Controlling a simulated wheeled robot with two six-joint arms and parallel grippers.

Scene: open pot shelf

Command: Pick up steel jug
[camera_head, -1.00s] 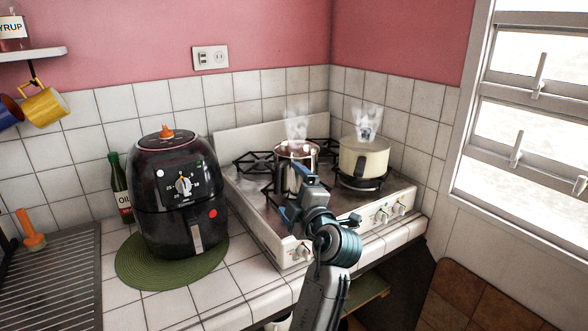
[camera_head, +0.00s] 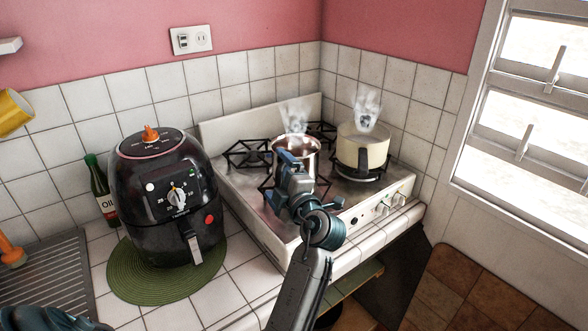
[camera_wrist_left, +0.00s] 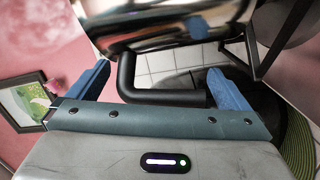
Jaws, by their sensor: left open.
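The steel jug (camera_head: 309,160) stands upright on the stove's front-left burner, with steam above it. In the left wrist view its shiny body (camera_wrist_left: 165,25) fills the top, and its black handle (camera_wrist_left: 165,97) lies ahead of my gripper. My left gripper (camera_head: 288,160) is at the near side of the jug and hides part of it and its handle. In the wrist view its blue fingers (camera_wrist_left: 157,86) are spread, one on each side of the handle, with gaps between. My right gripper does not show.
A cream pot (camera_head: 362,152) steams on the burner right of the jug. A black air fryer (camera_head: 165,200) stands on a green mat (camera_head: 125,275) to the left. An oil bottle (camera_head: 100,190) is behind it. The stove (camera_head: 265,225) has knobs at its front edge.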

